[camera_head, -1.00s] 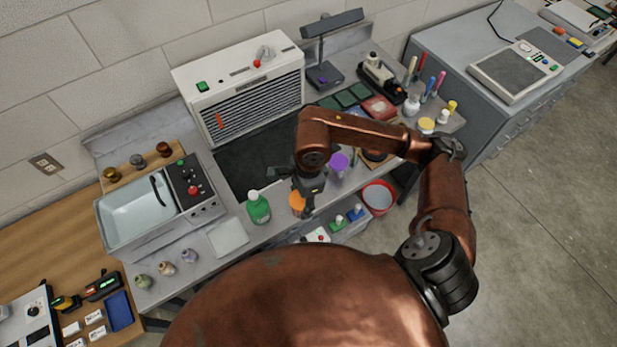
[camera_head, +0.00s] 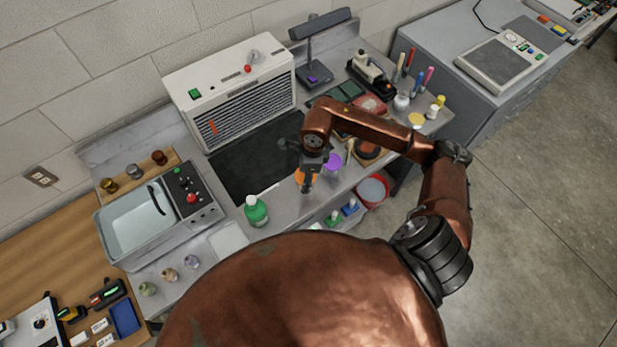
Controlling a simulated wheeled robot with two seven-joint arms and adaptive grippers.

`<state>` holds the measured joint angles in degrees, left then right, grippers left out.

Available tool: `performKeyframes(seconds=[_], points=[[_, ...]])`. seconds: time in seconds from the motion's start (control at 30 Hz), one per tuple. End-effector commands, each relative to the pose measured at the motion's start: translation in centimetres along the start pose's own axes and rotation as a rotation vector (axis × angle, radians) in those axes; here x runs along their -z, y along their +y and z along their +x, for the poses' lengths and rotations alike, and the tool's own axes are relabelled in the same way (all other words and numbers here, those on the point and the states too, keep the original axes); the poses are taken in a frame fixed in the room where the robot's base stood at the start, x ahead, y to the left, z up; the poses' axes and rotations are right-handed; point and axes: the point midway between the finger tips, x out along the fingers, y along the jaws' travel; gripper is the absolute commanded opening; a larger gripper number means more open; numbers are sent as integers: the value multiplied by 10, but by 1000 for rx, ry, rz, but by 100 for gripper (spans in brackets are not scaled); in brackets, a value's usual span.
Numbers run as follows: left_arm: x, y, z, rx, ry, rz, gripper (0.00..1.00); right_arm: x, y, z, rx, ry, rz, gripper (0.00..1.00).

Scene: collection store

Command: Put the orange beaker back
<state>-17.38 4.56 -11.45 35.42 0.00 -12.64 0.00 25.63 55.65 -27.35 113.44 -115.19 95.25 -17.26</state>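The orange beaker (camera_head: 301,176) shows partly behind my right gripper (camera_head: 307,184), near the front edge of the grey bench. My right gripper points down at it. Its fingers look closed on the beaker, partly hiding it. Whether the beaker's base touches the bench is hard to tell. A purple beaker (camera_head: 333,162) stands just to the right of the orange one. My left gripper is not in view.
A green bottle (camera_head: 256,211) stands left of the gripper. A dark mat (camera_head: 248,165) lies behind, before a white vented unit (camera_head: 232,98). A round dark item on a wooden board (camera_head: 369,150) lies to the right. A red-rimmed bucket (camera_head: 373,190) is below the bench edge.

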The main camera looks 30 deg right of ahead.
Motion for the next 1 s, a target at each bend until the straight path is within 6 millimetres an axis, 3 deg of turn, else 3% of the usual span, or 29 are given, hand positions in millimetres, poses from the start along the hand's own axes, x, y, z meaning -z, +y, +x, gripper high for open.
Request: performKeyframes(seconds=[0.23, 0.47, 0.7, 1.0], points=[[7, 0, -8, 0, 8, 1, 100, 11, -24, 29, -2, -1, 2, 16], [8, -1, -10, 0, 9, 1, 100, 16, -32, 40, -2, 0, 0, 16], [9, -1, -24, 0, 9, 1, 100, 18, -31, 67, -2, -2, 0, 16], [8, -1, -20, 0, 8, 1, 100, 19, -32, 72, 1, -1, -2, 16]])
